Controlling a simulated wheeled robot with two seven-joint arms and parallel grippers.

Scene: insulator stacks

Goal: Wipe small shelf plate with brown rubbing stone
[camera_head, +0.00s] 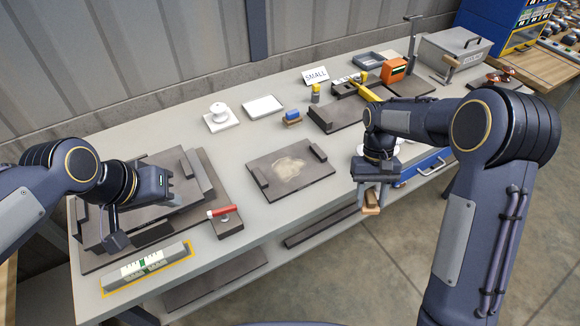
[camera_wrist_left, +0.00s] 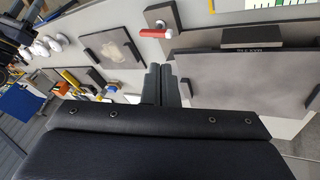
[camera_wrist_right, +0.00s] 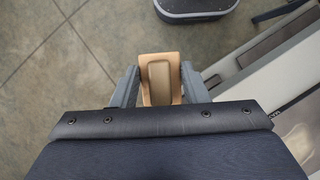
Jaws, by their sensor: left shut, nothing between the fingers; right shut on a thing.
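The brown rubbing stone (camera_wrist_right: 160,80) is a tan block with a raised middle. My right gripper (camera_wrist_right: 160,88) is shut on it, with a finger on each side. In the head view my right gripper (camera_head: 371,193) holds the stone (camera_head: 371,203) past the front edge of the table, right of the plate. The dark small shelf plate (camera_head: 270,188) lies flat mid-table, with raised blocks at two ends and a pale dusty smear. It also shows in the left wrist view (camera_wrist_left: 100,42). My left gripper (camera_wrist_left: 160,84) is shut and empty over the larger dark plate.
The larger dark plate (camera_head: 206,192) fills the table's left end. A red-handled tool (camera_head: 223,211) and a level-like bar (camera_head: 146,268) lie near the front.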

